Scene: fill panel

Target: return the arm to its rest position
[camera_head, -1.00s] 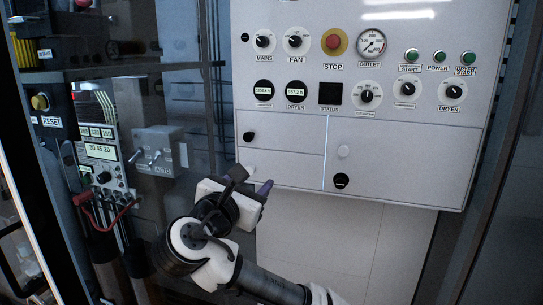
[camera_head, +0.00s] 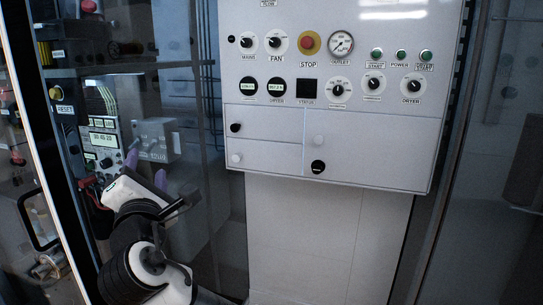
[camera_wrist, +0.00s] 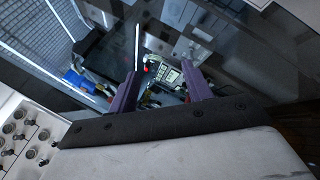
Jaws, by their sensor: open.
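My arm is bent low at the lower left of the head view, with white and black links. My gripper (camera_head: 146,170) is at its upper end, left of the white control panel (camera_head: 270,203) and apart from it. Its purple fingers point up, in front of the equipment behind the glass. In the wrist view the two purple fingers of my gripper (camera_wrist: 161,90) stand apart with nothing between them. Behind the gap is a small lit device (camera_wrist: 165,74).
The panel carries knobs, gauges and a red stop button (camera_head: 310,43). Left of it, dark glass fronts shelves with a grey switch box (camera_head: 157,138) and a meter unit (camera_head: 104,140). A plain pale wall (camera_head: 300,240) lies below the panel. A dark post (camera_head: 440,150) stands right.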

